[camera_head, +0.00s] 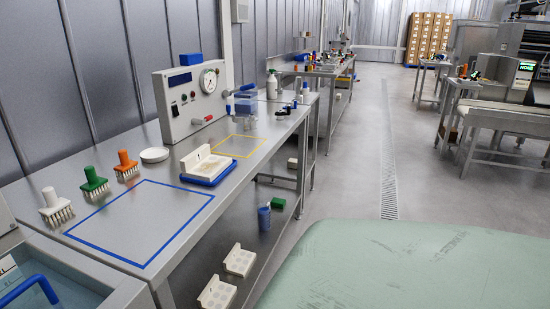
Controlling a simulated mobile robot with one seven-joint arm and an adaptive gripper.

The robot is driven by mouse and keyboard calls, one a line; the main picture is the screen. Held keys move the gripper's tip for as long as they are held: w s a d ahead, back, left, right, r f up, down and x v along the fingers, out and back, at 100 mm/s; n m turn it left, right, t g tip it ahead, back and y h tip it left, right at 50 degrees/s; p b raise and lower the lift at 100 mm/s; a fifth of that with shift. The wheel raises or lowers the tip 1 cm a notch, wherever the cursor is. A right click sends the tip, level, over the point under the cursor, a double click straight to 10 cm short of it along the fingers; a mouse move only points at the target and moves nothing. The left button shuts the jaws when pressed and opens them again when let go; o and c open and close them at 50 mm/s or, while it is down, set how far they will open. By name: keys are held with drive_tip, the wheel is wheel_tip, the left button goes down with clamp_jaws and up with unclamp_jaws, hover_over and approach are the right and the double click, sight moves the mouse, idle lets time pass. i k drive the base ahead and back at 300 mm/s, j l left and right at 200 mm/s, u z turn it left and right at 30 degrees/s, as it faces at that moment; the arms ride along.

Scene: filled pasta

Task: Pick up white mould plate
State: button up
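A white mould plate (208,167) rests on the steel workbench, tilted pieces of it forming an L shape, with a blue base (207,181) under its front side. Two more white plates with round recesses lie on the lower shelf: one further back (240,260) and one nearer (217,293). I cannot tell from the picture which of these plates the task means. My gripper is not in view.
The steel bench (120,170) has a blue outlined square, a smaller yellow outline and white, green and orange brushes on its left. A white gauge box (190,100) stands behind the plate. A blue cup (264,217) is on the lower shelf. Open floor (350,180) lies right.

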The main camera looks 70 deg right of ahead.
sight(201, 165)
drive_tip(key=z, duration=0.4)
drive_tip(key=l+z, duration=0.15)
drive_tip(key=z, duration=0.2)
drive_tip(key=i+z, duration=0.1)
drive_tip(key=z, duration=0.65)
drive_tip(key=i+l+z, duration=0.1)
drive_tip(key=i+l, duration=0.25)
drive_tip(key=i, duration=1.1)
